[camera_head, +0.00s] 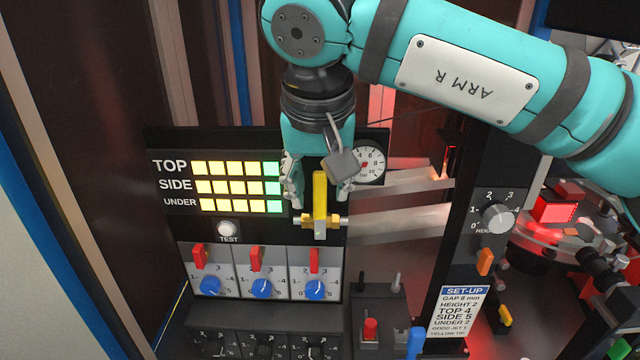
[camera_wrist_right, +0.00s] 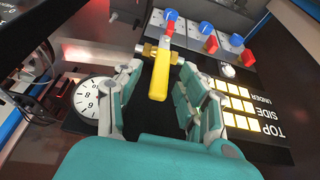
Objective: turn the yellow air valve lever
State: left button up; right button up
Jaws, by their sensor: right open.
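The yellow air valve lever (camera_head: 320,195) stands upright on a brass valve body (camera_head: 306,222) on the black panel. It also shows in the right wrist view (camera_wrist_right: 160,78), with its free end toward my gripper. My right gripper (camera_head: 318,195) is open at the panel, with one finger to the left of the lever. In the right wrist view my right gripper (camera_wrist_right: 160,90) has its fingers apart on both sides of the lever, with gaps visible. A grey tag-like piece (camera_head: 341,165) hides part of the right finger in the head view. My left gripper is not in view.
A pressure gauge (camera_head: 369,163) is right of the lever. Lit indicators (camera_head: 236,187) and a white test button (camera_head: 227,228) are to its left. Red levers with blue knobs (camera_head: 314,289) sit below. A dark post with a dial (camera_head: 497,217) stands to the right.

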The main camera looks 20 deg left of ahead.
jog(key=shift+x, duration=0.9)
jog(key=shift+c, duration=0.2)
grip_shut()
